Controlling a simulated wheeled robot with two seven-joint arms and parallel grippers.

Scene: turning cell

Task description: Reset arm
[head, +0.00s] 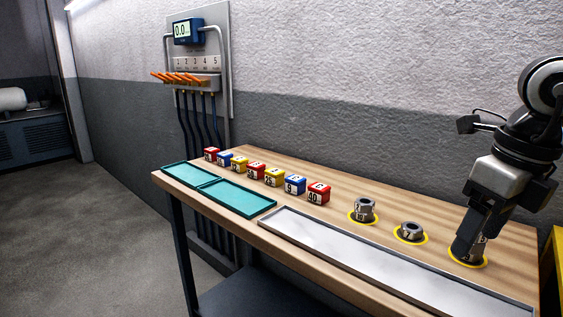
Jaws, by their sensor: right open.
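My right gripper (467,246) is at the right end of the bench, pointing down over a metal part (480,247) on the rightmost yellow ring (484,263). It is open, with its fingers at the part and covering much of it. Whether they touch it I cannot tell. My right arm comes in from the right edge. My left gripper is not in view.
Two more metal parts (364,209) (411,230) stand on yellow rings. Several numbered coloured blocks (319,193) line the bench's back. Teal trays (273,204) and a long pale tray (533,308) lie along the front. A gauge panel (225,60) hangs on the wall.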

